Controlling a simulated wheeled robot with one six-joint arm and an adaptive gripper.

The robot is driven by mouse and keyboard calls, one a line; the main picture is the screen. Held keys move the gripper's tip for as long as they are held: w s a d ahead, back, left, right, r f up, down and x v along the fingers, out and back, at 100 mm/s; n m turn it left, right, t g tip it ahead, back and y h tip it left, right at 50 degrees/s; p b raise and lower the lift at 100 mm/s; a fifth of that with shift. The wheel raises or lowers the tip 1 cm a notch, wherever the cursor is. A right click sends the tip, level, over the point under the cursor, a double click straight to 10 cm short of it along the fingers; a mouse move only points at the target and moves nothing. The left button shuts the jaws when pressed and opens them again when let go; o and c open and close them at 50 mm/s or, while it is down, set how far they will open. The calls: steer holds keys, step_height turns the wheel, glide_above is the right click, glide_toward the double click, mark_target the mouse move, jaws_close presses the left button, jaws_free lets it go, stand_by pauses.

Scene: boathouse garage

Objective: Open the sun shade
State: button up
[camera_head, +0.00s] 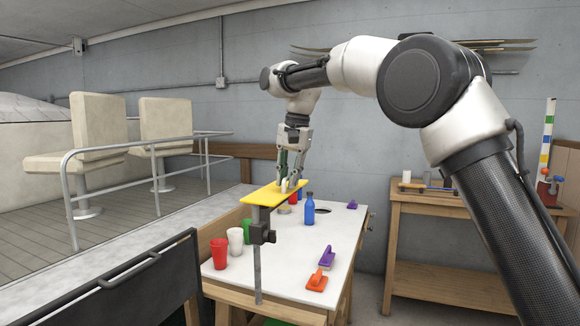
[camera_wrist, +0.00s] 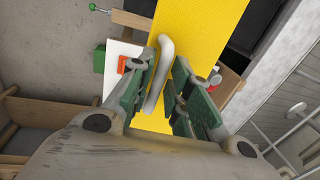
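A flat yellow panel (camera_head: 262,195), which looks like the sun shade, sits roughly level on a grey post with a dark clamp (camera_head: 262,234) by the white table's near left side. It fills the upper middle of the wrist view (camera_wrist: 200,28). A pale bar handle (camera_wrist: 165,48) stands on its face. My gripper (camera_head: 290,181) is over the panel's far right end, fingers pointing down. In the wrist view its green-padded fingers (camera_wrist: 166,82) lie either side of the handle, with a gap visible on the right. Contact on the left is unclear.
The white table (camera_head: 300,262) holds a red cup (camera_head: 219,254), a white cup (camera_head: 235,242), a blue bottle (camera_head: 309,210) and orange and purple tools. A black panel (camera_head: 140,288) stands at front left. A wooden bench (camera_head: 440,203) is at the right. A boat rail (camera_head: 110,150) runs left.

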step_height(320, 180, up, 12)
steer(key=d, duration=0.1)
steer(key=shift+s+d+f, duration=0.25)
steer(key=shift+s+d, duration=0.05)
steer(key=shift+d, duration=0.1)
steer(key=s+d+n+t, duration=0.1)
steer(key=s+d, duration=0.5)
steer(key=d, duration=0.5)
steer(key=s+d+n+t, duration=0.1)
steer(key=s+d, duration=0.4)
steer(key=d, duration=0.6)
steer(key=s+d+f+n+t, duration=0.1)
steer(key=s+d+f, duration=0.6)
steer(key=s+f, duration=0.3)
steer(key=s+d+f+n+h, duration=0.1)
steer(key=s+d+f, duration=0.7)
steer(key=s, duration=0.5)
step_height(320, 180, down, 3)
steer(key=shift+s+r+t+h, duration=0.2)
steer(key=shift+t+h, duration=0.1)
steer(key=shift+t, duration=0.1)
